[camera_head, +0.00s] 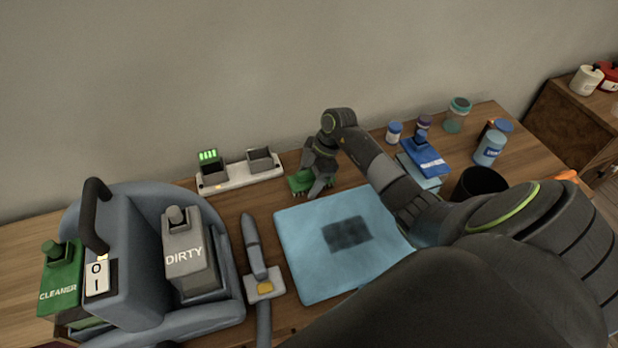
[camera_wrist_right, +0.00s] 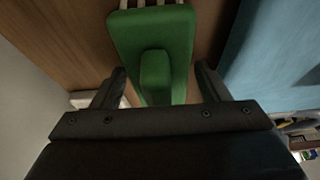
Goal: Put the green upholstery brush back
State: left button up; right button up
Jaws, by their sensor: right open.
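The green upholstery brush (camera_head: 300,182) lies on the wooden table, just left of the blue cloth's far corner. In the right wrist view the brush (camera_wrist_right: 178,33) shows its green back with a raised grip, and pale bristles at the top edge. My right gripper (camera_head: 318,190) is over the brush from above, partly covering it in the head view. In the wrist view its fingers (camera_wrist_right: 160,78) are apart, one on each side of the raised grip, with gaps visible. My left gripper is not in view.
A white charging dock (camera_head: 240,182) stands left of the brush. A blue cleaning machine (camera_head: 130,255) and a grey hose nozzle (camera_head: 252,240) are further left. The light blue cloth (camera_head: 300,255) has a dark damp patch. Bottles (camera_head: 490,148), blue packets (camera_head: 426,157) and a dark cup (camera_head: 482,180) stand right.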

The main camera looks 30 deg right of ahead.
jog(key=b+v, duration=0.1)
jog(key=v, duration=1.1)
jog(key=shift+s, duration=0.1)
